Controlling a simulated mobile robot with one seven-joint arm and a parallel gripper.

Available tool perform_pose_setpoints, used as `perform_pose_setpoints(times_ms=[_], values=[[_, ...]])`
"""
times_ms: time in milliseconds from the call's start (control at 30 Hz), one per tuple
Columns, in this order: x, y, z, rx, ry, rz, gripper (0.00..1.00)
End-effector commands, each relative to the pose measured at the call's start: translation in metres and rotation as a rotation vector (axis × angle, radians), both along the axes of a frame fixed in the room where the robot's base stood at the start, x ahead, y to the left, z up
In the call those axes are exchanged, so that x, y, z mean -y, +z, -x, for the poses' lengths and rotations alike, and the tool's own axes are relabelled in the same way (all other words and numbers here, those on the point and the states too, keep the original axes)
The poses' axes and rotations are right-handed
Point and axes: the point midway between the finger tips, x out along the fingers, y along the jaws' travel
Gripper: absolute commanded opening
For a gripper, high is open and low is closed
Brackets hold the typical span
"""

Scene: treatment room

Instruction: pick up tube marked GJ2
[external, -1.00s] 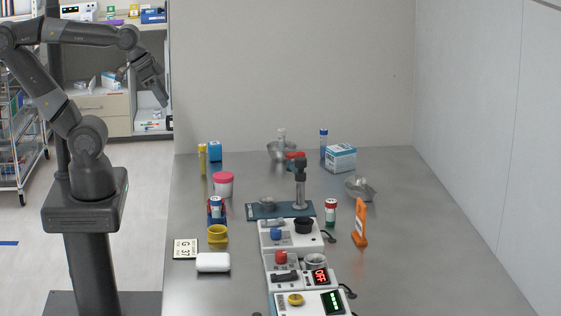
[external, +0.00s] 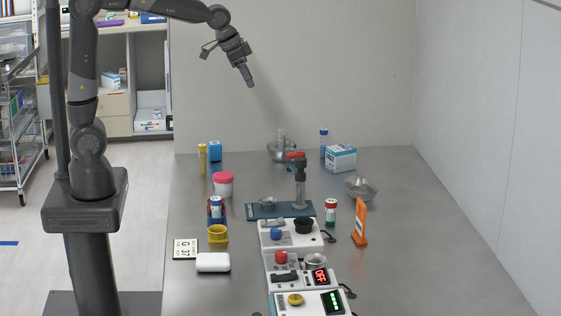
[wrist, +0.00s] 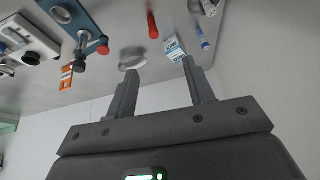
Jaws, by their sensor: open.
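No marking GJ2 can be read in either view. The wrist view shows a red elongated object (wrist: 152,25) and a blue-capped tube (wrist: 203,40) beyond the fingers. My gripper (external: 250,84) is high above the table's back left, pointing down and right. Its fingers (wrist: 157,80) are apart and empty.
A blue-and-white box (external: 341,158) and a second metal bowl (external: 360,189) are at the right. A dark post on a blue plate (external: 262,213) rises mid-table. Instruments (external: 290,238), an orange stand (external: 360,225) and a pink-lidded jar (external: 223,185) are nearer. The table's right side is clear.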

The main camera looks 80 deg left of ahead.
Motion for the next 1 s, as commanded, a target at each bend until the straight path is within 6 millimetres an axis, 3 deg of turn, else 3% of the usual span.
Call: perform_pose_setpoints(times_ms=[100, 300, 600, 800, 1000], values=[[-0.019, -0.016, -0.044, -0.012, 0.006, 0.004, 0.48], [-0.054, -0.05, -0.108, -0.025, 0.013, 0.013, 0.48], [-0.114, -0.123, -0.188, -0.037, 0.031, 0.036, 0.48], [-0.142, -0.161, -0.215, -0.038, 0.043, 0.048, 0.48], [-0.15, -0.176, -0.224, -0.038, 0.044, 0.052, 0.48]])
